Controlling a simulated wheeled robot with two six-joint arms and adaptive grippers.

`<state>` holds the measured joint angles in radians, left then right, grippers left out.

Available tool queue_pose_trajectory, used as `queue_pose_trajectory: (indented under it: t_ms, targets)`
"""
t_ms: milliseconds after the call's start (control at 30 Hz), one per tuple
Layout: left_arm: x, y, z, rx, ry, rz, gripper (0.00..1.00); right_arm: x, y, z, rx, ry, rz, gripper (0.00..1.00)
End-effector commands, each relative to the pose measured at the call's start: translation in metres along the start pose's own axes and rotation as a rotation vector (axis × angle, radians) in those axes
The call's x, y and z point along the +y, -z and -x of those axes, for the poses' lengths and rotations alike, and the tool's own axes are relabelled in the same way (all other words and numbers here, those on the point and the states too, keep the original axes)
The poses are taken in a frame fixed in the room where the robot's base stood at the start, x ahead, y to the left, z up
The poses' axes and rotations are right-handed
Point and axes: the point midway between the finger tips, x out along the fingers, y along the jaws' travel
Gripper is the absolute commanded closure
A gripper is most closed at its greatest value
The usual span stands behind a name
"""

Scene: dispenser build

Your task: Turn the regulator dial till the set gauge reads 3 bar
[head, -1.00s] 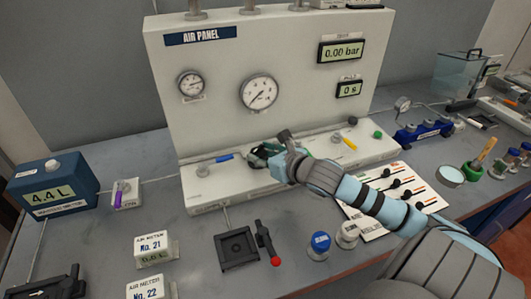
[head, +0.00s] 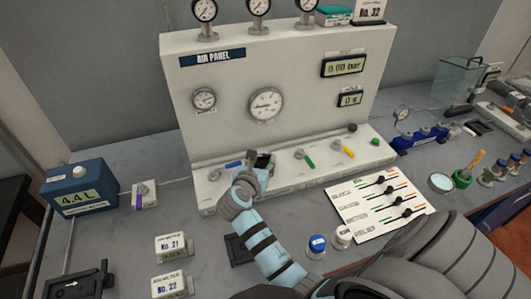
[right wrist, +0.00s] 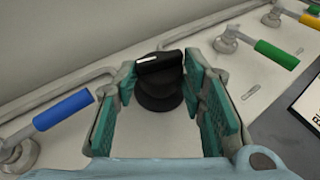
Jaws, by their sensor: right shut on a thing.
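The black regulator dial (right wrist: 160,95) has a white mark on its raised grip. It stands on the front ledge of the air panel (head: 230,60). My right gripper (head: 262,163) is shut on the dial, with its teal pads on either side of it in the right wrist view (right wrist: 160,76). The gripper hides most of the dial in the head view. A large round gauge (head: 266,105) is on the panel face above, its needle pointing roughly left. A smaller gauge (head: 204,99) is to its left. Their figures are too small to read surely. My left gripper is not in view.
A blue-handled valve (right wrist: 62,110) is left of the dial. Green (right wrist: 277,54) and yellow (head: 347,152) handled valves are to its right. The upper display (head: 344,66) reads 0.00 bar. A card with sliders (head: 380,208) lies in front of the panel.

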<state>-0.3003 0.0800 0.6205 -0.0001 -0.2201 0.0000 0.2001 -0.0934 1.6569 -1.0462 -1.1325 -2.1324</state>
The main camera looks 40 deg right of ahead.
Motion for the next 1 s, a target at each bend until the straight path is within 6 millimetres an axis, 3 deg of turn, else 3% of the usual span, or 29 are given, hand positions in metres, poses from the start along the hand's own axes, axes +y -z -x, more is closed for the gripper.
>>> queue_pose_trajectory:
  t_ms: [100,267,700,1000]
  targets:
    - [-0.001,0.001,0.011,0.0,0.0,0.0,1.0,0.003,-0.003,0.001,0.001,0.1,-0.038,0.9]
    - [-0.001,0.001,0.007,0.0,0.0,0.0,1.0,0.005,-0.001,-0.002,-0.004,0.243,-0.098,0.9]
    - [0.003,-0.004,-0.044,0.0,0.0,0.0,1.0,0.01,0.002,-0.008,-0.009,0.582,-0.242,0.9]
    - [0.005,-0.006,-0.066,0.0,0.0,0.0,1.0,0.011,0.0,-0.008,-0.006,0.698,-0.288,0.91]
